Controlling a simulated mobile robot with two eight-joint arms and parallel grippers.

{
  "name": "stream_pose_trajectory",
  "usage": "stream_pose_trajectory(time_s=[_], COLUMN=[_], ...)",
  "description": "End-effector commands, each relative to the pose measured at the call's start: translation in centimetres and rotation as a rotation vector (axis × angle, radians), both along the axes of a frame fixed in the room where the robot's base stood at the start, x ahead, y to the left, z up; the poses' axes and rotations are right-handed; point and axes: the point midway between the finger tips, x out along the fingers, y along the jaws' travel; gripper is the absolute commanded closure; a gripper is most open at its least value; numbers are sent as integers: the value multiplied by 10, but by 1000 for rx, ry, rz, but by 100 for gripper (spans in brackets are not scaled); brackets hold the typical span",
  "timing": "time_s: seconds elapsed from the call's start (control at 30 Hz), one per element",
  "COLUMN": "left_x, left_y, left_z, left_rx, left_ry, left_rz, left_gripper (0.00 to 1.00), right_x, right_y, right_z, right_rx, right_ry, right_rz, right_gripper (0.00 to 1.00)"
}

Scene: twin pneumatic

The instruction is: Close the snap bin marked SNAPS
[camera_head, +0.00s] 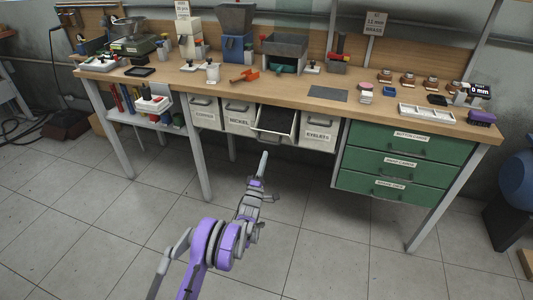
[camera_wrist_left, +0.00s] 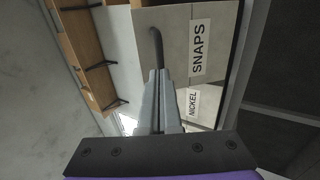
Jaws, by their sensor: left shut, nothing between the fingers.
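The snap bin (camera_head: 273,135) stands pulled out under the bench between the NICKEL bin (camera_head: 238,121) and the EYELETS bin (camera_head: 318,134); its dark inside shows from above. In the left wrist view its front (camera_wrist_left: 177,20) bears the SNAPS label (camera_wrist_left: 198,48), and a dark handle (camera_wrist_left: 156,42) shows near the fingertips. My left gripper (camera_head: 264,155) is shut and empty, just in front of and below the snap bin; in the left wrist view its fingers (camera_wrist_left: 159,75) point at the bin front. Whether they touch it I cannot tell. My right gripper is not in view.
Green drawers (camera_head: 401,163) stand shut right of the bins. The wooden bench top (camera_head: 300,93) holds tools, hoppers and a white tray (camera_head: 427,111). Bench legs stand at left and right. The tiled floor in front is clear.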

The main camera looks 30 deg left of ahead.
Motion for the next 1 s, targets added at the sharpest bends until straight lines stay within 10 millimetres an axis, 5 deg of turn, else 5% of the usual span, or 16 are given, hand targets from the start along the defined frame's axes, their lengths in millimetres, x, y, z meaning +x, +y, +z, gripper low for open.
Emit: stream_pose_trajectory(time_s=[0.27,0.77,1.0], left_x=[23,25,32], left_y=[6,7,8], left_z=[13,17,36], left_rx=[0,-2,-21], left_ry=[0,10,93], left_rz=[0,0,1], left_gripper=[100,100,100], right_x=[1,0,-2], right_y=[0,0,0], right_z=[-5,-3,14], right_rx=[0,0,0], right_ry=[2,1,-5], right_rz=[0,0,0], right_gripper=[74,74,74])
